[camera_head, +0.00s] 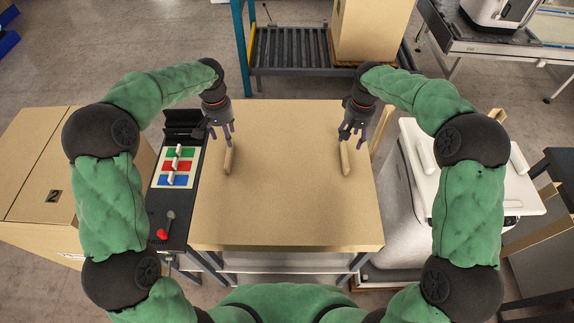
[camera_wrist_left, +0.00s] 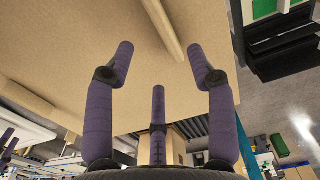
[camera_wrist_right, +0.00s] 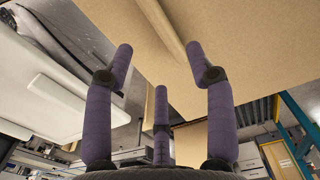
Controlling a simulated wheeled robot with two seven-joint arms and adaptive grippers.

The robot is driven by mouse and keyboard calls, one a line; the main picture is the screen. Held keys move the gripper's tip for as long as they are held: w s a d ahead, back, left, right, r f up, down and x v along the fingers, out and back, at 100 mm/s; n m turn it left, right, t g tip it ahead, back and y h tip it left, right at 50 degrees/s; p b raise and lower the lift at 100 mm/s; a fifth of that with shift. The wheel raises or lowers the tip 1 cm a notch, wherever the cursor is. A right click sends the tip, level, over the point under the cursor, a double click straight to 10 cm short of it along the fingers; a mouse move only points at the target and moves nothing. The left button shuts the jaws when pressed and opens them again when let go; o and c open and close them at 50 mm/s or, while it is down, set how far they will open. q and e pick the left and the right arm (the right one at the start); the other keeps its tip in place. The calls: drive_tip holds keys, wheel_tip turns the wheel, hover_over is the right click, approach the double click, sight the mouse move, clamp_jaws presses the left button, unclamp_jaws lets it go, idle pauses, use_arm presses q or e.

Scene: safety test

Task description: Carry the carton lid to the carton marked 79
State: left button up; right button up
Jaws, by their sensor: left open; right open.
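The carton lid (camera_head: 285,205) is a large flat tan board on a stand in front of me, with two raised bar handles. My left gripper (camera_head: 227,142) is open just beyond the far end of the left handle (camera_head: 229,160). In the left wrist view the handle (camera_wrist_left: 161,28) lies ahead of the spread fingers, apart from them. My right gripper (camera_head: 352,140) is open near the far end of the right handle (camera_head: 345,160). In the right wrist view that handle (camera_wrist_right: 163,28) also lies ahead of the fingers. No marking 79 is readable.
A closed carton marked 2 (camera_head: 35,210) stands at the left. A black panel (camera_head: 175,220) with coloured switches and a red-knobbed lever borders the lid. A white rounded case (camera_head: 475,185) is at the right. Behind stand a roller conveyor (camera_head: 290,48) and a tall carton (camera_head: 370,30).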

sight(230, 152)
idle(0.3)
use_arm(q)
wheel_tip(230, 152, down, 11)
drive_tip(key=shift+r, duration=0.15)
use_arm(e)
wheel_tip(230, 152, down, 11)
drive_tip(key=shift+r, duration=0.15)
use_arm(q)
clamp_jaws()
use_arm(e)
clamp_jaws()
